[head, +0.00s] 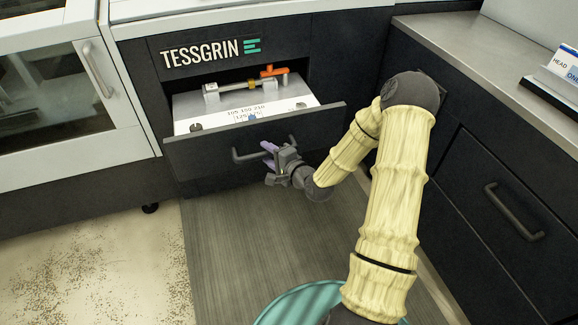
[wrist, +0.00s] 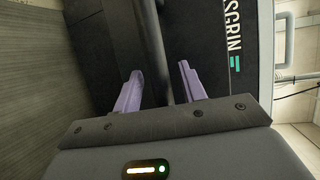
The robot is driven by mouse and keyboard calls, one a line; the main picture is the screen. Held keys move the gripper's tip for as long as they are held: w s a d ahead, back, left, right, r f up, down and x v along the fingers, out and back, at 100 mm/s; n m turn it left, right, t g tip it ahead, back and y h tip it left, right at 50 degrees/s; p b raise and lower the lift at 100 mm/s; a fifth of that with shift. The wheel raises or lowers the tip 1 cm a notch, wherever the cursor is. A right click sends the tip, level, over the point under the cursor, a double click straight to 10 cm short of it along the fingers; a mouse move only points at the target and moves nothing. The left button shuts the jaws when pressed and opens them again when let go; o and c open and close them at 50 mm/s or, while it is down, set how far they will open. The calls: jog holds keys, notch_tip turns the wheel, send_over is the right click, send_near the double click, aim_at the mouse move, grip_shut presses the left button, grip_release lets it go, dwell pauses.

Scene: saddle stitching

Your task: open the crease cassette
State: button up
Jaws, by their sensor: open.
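The crease cassette is a dark-fronted drawer (head: 205,152) below the TESSGRIN lettering in the head view, and it stands pulled part way out. A white plate (head: 220,121) with printed numbers shows inside it. Its dark bar handle (head: 241,158) is on the front and also shows in the wrist view (wrist: 151,38). My gripper (head: 268,150) is at the right part of the handle. In the wrist view its purple fingers (wrist: 161,87) are apart, with the bar between them. Whether either finger touches the bar cannot be told.
An orange-handled clamp part (head: 273,71) sits at the back of the plate. A glass-fronted unit (head: 60,90) stands to the left. To the right are a counter (head: 480,62) and a dark drawer with a handle (head: 514,212).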

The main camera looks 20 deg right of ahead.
jog(key=p+v, duration=0.8)
jog(key=v, duration=0.8)
jog(key=shift+s+p, duration=0.3)
jog(key=shift+d, duration=0.15)
